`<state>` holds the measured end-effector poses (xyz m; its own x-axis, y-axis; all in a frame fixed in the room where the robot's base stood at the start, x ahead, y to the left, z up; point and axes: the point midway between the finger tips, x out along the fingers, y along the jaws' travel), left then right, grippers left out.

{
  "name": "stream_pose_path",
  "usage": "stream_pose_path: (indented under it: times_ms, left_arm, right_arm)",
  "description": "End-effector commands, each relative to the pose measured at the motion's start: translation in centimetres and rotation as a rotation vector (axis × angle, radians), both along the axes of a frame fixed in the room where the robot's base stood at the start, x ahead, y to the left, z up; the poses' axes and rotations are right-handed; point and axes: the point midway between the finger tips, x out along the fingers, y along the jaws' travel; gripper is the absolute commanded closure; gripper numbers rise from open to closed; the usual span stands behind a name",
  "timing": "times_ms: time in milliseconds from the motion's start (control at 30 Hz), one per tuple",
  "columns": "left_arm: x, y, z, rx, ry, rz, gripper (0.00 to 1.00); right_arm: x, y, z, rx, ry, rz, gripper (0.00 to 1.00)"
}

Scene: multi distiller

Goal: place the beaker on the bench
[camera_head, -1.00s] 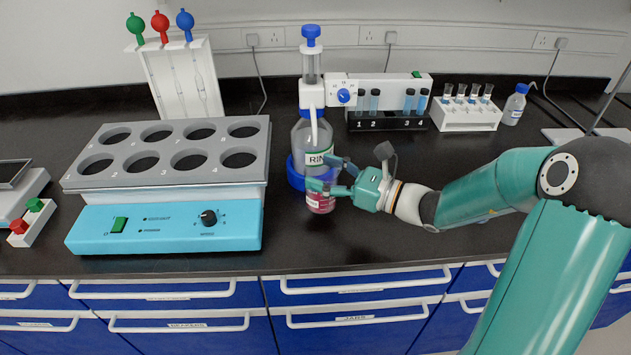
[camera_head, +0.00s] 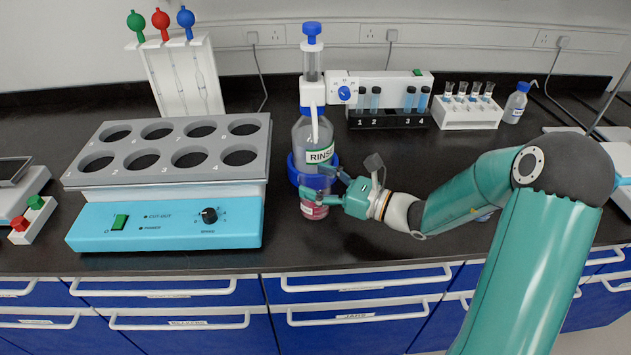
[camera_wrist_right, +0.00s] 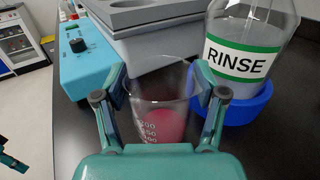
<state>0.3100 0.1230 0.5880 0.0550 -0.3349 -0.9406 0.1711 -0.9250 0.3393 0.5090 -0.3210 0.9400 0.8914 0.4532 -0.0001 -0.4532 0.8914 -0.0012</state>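The beaker (camera_head: 314,211) is clear glass with pink liquid in its lower part. It is upright in front of the rinse bottle, over the front of the black bench (camera_head: 365,245). My right gripper (camera_head: 330,190) reaches in from the right with its fingers around the beaker. In the right wrist view the beaker (camera_wrist_right: 160,105) sits between the two fingers (camera_wrist_right: 160,118), which press on both sides. I cannot tell whether its base touches the bench. A small teal and dark part at the wrist view's lower left edge may be my left gripper (camera_wrist_right: 10,162); its fingers are unclear.
The rinse bottle (camera_head: 305,137) stands in a blue ring holder (camera_head: 294,175) right behind the beaker. A grey eight-hole block on a blue heater unit (camera_head: 165,228) is to the left. Vial racks (camera_head: 470,118) stand at the back right. The bench's front edge is close.

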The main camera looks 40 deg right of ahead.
Motion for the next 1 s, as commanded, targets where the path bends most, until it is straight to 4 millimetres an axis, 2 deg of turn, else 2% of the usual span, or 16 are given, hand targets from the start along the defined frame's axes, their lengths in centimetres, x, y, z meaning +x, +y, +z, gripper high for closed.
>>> stream_pose_path:
  times_ms: [33,100,567,767,1000]
  left_arm:
    - [0.0,0.0,0.0,0.0,0.0,0.0,0.6]
    - [0.0,0.0,0.0,0.0,0.0,0.0,0.6]
    - [0.0,0.0,0.1,0.0,0.0,0.0,0.6]
    - [0.0,0.0,-0.3,0.0,0.0,0.0,0.6]
    - [0.0,0.0,-0.7,0.0,0.0,0.0,0.6]
  right_arm:
    - [0.0,0.0,0.0,0.0,0.0,0.0,0.17]
    - [0.0,0.0,0.0,0.0,0.0,0.0,0.07]
    - [-0.4,-0.3,0.2,0.0,0.0,-0.003,0.07]
    - [-3.2,-1.8,0.1,0.0,0.001,-0.006,0.07]
    - [-7.5,-4.0,0.1,-0.001,0.002,-0.006,0.07]
